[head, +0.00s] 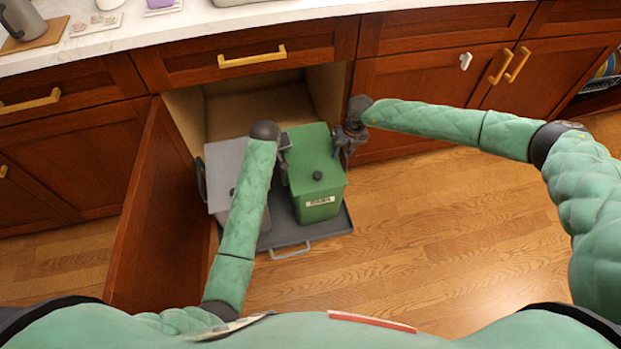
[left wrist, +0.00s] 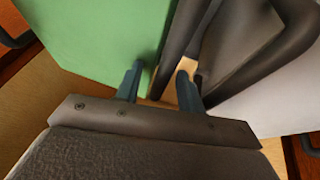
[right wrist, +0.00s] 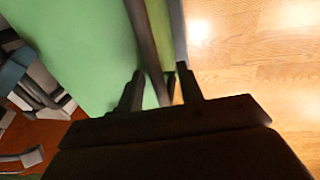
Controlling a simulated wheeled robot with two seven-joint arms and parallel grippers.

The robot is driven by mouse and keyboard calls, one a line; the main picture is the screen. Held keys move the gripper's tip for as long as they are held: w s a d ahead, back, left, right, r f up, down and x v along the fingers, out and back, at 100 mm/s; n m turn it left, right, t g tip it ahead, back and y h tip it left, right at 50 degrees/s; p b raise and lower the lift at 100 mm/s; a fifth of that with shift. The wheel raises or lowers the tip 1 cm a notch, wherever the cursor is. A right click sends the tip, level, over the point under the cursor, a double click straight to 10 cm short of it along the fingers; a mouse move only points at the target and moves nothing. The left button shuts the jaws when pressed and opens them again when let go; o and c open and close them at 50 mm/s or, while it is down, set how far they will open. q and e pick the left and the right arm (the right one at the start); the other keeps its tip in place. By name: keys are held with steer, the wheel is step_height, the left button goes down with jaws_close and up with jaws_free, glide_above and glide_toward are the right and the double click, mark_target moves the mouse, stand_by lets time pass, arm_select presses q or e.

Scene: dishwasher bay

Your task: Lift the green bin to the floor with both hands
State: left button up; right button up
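My left gripper (head: 284,165) is at the bin's left side, partly hidden by my arm. In the left wrist view its fingers (left wrist: 160,88) are apart, with a dark handle bar between them beside the green wall (left wrist: 100,35). My right gripper (head: 347,146) is at the bin's right side. In the right wrist view its fingers (right wrist: 160,90) are apart, with a dark bar between them against the green wall (right wrist: 75,45).
A grey bin (head: 223,170) stands on the tray left of the green one, close to my left arm. The open cabinet door (head: 160,215) stands further left. Wood floor (head: 440,240) to the right is clear. The counter (head: 180,27) runs along the back.

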arm_select(q)
jaws_close()
arm_select(e)
jaws_close()
arm_select(q)
steer(key=shift+r, duration=0.15)
arm_select(e)
steer(key=shift+r, duration=0.1)
